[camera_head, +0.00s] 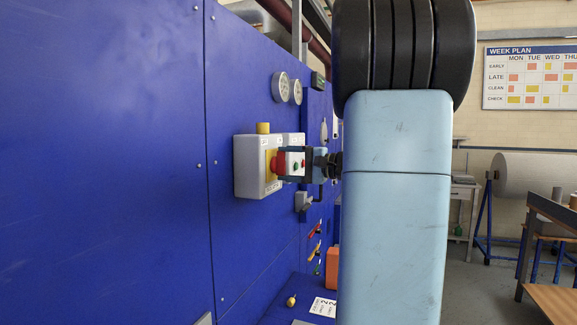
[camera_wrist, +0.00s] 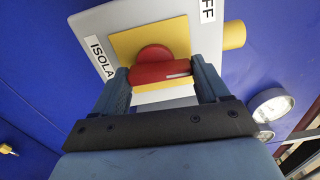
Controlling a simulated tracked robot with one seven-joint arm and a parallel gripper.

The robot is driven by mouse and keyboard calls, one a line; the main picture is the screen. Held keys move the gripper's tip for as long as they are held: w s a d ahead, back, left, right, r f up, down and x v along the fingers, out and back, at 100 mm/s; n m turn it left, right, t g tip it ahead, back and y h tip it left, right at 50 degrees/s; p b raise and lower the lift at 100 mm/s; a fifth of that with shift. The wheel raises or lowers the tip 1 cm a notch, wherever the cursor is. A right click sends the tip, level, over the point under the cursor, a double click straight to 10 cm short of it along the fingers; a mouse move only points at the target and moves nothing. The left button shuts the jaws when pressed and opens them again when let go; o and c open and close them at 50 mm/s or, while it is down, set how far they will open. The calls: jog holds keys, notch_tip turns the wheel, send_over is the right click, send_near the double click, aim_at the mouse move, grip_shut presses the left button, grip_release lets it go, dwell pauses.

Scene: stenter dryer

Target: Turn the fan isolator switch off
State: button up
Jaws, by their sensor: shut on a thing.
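The fan isolator is a pale grey box (camera_head: 247,168) on the blue panel, with a yellow plate and a yellow fitting (camera_head: 263,128) on top. Its red rotary handle (camera_wrist: 153,70) shows in the wrist view, lying nearly level in the picture, with a white line toward the right finger. An OFF label (camera_wrist: 207,10) is above and right of it; a partly hidden label starting "ISOLA" (camera_wrist: 101,48) is at left. My gripper (camera_wrist: 163,78) is shut on the handle, one finger at each end. In the head view my gripper (camera_head: 292,162) meets the box front; my arm hides part of the area.
Two round gauges (camera_head: 281,87) are above and beyond the box. A grey lever-like fitting (camera_head: 303,201) is just below and right. Lower down are a ledge with a brass-coloured object (camera_head: 291,301), a printed card (camera_head: 323,307) and an orange box (camera_head: 332,268).

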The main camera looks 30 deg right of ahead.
jog(key=n, duration=0.5)
jog(key=shift+s+a+f, duration=0.1)
jog(key=shift+a+f, duration=0.05)
jog(key=shift+f, duration=0.1)
jog(key=shift+n, duration=2.2)
jog(key=o, duration=1.1)
jog(key=shift+c, duration=0.2)
jog(key=v, duration=1.3)
jog(key=shift+s+d, duration=0.25)
